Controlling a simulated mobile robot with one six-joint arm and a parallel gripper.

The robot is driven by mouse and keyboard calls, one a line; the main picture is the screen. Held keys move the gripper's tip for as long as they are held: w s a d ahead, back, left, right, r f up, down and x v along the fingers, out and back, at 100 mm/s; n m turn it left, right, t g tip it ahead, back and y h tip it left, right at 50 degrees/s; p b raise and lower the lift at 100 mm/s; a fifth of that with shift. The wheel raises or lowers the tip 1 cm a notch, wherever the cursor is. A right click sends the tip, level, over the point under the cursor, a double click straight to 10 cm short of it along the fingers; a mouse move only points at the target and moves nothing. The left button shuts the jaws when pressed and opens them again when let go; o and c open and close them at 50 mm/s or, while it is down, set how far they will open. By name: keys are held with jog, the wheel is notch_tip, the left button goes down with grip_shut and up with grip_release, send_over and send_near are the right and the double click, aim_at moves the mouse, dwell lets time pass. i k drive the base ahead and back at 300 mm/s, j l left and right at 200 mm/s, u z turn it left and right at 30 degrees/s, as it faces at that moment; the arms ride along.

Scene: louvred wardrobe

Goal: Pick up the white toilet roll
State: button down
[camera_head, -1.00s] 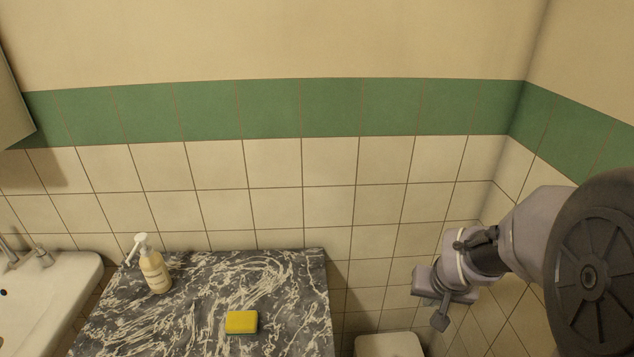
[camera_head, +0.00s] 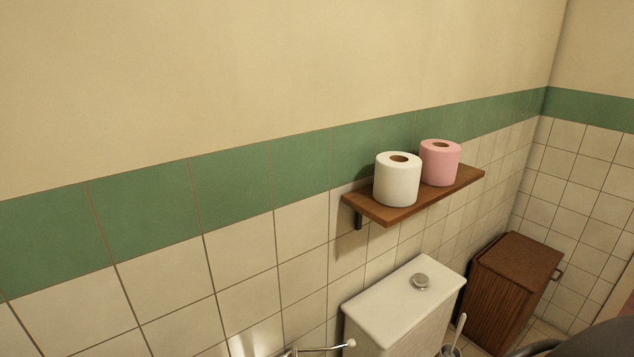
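The white toilet roll (camera_head: 397,182) stands upright on a small brown wooden shelf (camera_head: 378,213) fixed to the tiled wall, right of the picture's middle. A pink toilet roll (camera_head: 440,164) stands upright on the same shelf, just to its right and a little farther back. Nothing stands in front of the white roll. My gripper is out of view. Only a dark part of my arm shows at the bottom right corner.
Below the shelf is a white toilet cistern (camera_head: 390,300) with a round button on top. A brown wooden hamper (camera_head: 515,285) stands in the corner to the right. A metal holder (camera_head: 320,349) juts from the wall at the bottom. A brush handle (camera_head: 459,327) stands beside the cistern.

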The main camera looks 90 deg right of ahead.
aim_at(398, 176)
jog(key=z, duration=3.6)
